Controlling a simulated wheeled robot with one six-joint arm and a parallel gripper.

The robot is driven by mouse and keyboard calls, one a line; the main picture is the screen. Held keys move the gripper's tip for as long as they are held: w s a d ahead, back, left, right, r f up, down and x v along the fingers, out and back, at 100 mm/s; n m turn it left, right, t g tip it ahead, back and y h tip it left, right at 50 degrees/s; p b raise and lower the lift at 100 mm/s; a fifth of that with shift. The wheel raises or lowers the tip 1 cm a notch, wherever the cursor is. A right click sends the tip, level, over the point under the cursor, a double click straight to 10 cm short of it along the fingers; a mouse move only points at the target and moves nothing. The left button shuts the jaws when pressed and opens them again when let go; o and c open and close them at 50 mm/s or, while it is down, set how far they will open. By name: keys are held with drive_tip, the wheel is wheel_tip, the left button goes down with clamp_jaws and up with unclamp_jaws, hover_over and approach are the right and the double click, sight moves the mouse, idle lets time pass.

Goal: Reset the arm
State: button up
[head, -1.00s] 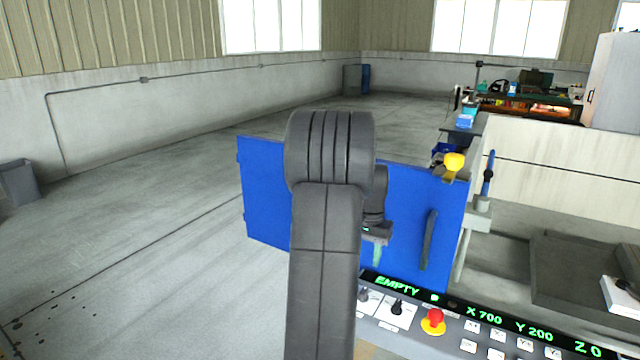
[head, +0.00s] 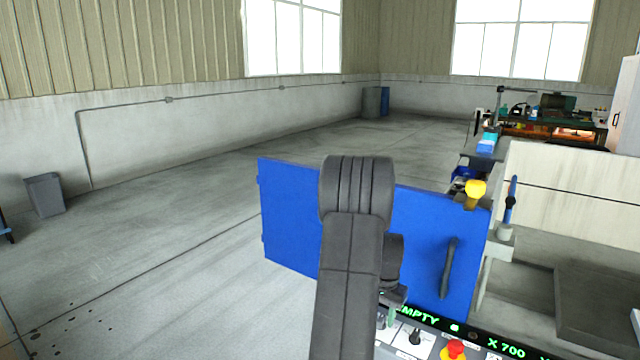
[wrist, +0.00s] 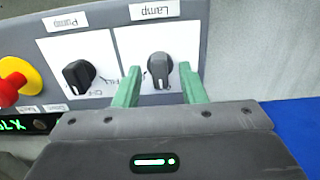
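My gripper (wrist: 159,72) has two green fingers, spread apart. I cannot tell how far the fingertips are from the panel face. In the head view my gripper (head: 388,316) is low beside my dark arm, which partly hides it, near the control panel's left end. The arm is bent, its rounded elbow high in front of the blue door.
The Pump knob (wrist: 78,75) and a red stop button on a yellow base (wrist: 12,84) are beside the Lamp knob. A blue door with a black handle (head: 448,267) stands behind my arm. A grey bin (head: 45,195) is far left. Open floor (head: 160,230) lies left.

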drive_tip(key=shift+r, duration=0.1)
wheel_tip(320, 180, up, 13)
wheel_tip(320, 180, down, 13)
drive_tip(key=shift+f, duration=0.2)
drive_tip(key=shift+r+m+p, duration=0.15)
drive_tip(key=shift+m+p, duration=0.2)
drive_tip(key=shift+m, duration=0.85)
drive_tip(key=m, duration=0.3)
drive_tip(key=shift+p, duration=0.4)
drive_tip(key=m+p, duration=0.2)
drive_tip(key=m, duration=0.4)
wheel_tip(320, 180, up, 11)
drive_tip(key=shift+m+b, duration=0.3)
drive_tip(key=shift+b, duration=0.1)
